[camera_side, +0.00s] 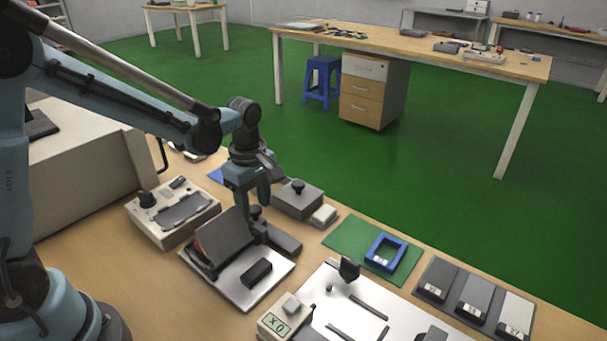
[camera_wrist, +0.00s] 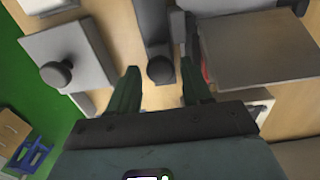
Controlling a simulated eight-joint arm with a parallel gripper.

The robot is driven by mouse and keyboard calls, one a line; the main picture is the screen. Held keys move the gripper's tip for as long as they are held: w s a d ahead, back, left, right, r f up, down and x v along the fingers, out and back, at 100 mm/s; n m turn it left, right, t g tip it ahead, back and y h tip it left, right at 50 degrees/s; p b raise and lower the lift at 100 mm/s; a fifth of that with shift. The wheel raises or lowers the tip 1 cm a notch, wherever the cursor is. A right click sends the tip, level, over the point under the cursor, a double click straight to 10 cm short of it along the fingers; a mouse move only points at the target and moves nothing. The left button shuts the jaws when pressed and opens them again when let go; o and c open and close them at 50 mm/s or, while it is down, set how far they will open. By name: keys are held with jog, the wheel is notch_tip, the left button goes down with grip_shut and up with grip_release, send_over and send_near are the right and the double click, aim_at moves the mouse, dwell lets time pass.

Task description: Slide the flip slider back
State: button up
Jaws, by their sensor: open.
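My gripper (camera_side: 252,192) is open and points down over the flip slider, a dark grey bar (camera_side: 278,240) with a round black knob (camera_side: 256,211). In the wrist view the knob (camera_wrist: 160,70) shows between the two fingertips of my gripper (camera_wrist: 160,80), with a gap on each side. The slider bar (camera_wrist: 153,24) runs away from it. Beside the slider, a grey flip panel (camera_side: 226,236) stands tilted on a pale base plate (camera_side: 238,290) with a black block (camera_side: 257,271). The panel (camera_wrist: 256,48) also shows right of the fingers. I cannot tell the gripper's exact height.
A grey box with a black knob (camera_side: 298,198) stands close behind the gripper. A beige device (camera_side: 172,212) is left of the panel. A green board with a blue frame (camera_side: 386,252) and a white plate (camera_side: 345,305) lie to the right.

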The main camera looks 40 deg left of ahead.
aim_at(254, 208)
jog(key=shift+r, duration=2.05)
notch_tip(254, 208, up, 3)
jog(key=m, duration=0.5)
jog(key=shift+f+m, duration=0.1)
jog(key=shift+m, duration=0.2)
jog(key=shift+f, duration=3.7)
jog(key=shift+r, duration=0.15)
jog(key=shift+r, duration=2.15)
